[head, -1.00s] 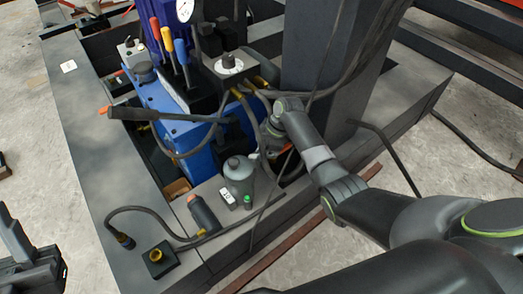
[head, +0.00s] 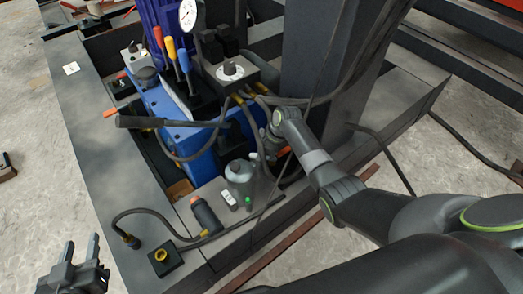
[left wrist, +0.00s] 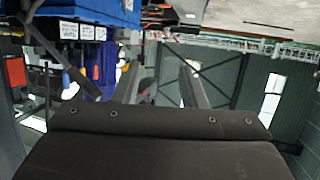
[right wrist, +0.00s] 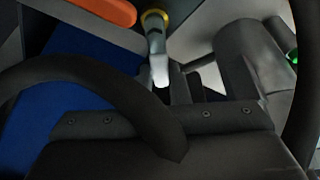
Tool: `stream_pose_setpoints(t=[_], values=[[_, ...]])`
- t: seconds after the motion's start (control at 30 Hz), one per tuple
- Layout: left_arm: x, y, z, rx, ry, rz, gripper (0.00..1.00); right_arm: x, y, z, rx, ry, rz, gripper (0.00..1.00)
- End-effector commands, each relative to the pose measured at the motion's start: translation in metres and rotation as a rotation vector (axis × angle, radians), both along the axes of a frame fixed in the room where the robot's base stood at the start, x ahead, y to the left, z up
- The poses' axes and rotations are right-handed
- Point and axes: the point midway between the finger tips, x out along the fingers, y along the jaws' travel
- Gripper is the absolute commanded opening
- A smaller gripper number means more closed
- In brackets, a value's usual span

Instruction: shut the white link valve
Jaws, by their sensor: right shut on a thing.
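The white link valve shows in the right wrist view as a pale lever (right wrist: 158,62) hanging below a yellow collar (right wrist: 155,17). My right gripper (right wrist: 170,85) is shut on this lever; the dark hose in front hides part of the fingers. In the head view my right gripper (head: 270,136) reaches in beside the blue power unit, and the lever cannot be made out there. My left gripper (head: 80,248) is open and empty at the lower left, away from the unit. Its two spread fingers also show in the left wrist view (left wrist: 160,80).
The blue unit (head: 203,140) carries coloured levers (head: 172,58), a gauge (head: 187,15) and a black box with a white knob (head: 231,70). A black-handled bar (head: 150,122), hoses and a grey bottle (head: 238,173) crowd my right gripper. Bare floor (head: 30,110) lies left.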

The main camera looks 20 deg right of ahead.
Motion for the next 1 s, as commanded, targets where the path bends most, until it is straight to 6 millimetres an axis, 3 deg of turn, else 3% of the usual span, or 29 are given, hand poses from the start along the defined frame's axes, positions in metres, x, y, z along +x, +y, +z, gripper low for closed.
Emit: stream_pose_setpoints(t=[0.3, 0.63, 1.0], values=[[-0.051, -0.014, -0.064, -0.102, 0.429, -0.032, 0.38, 0.003, -0.002, 0.002, -0.001, 0.001, -0.1, 0.0], [-0.126, -0.035, -0.105, -0.2, 0.85, -0.089, 0.38, 0.006, -0.004, 0.002, -0.001, 0.0, -0.211, 0.0], [-0.129, -0.028, -0.122, -0.186, 0.921, -0.056, 0.38, 0.01, -0.009, 0.003, -0.001, 0.0, -0.37, 0.0]])
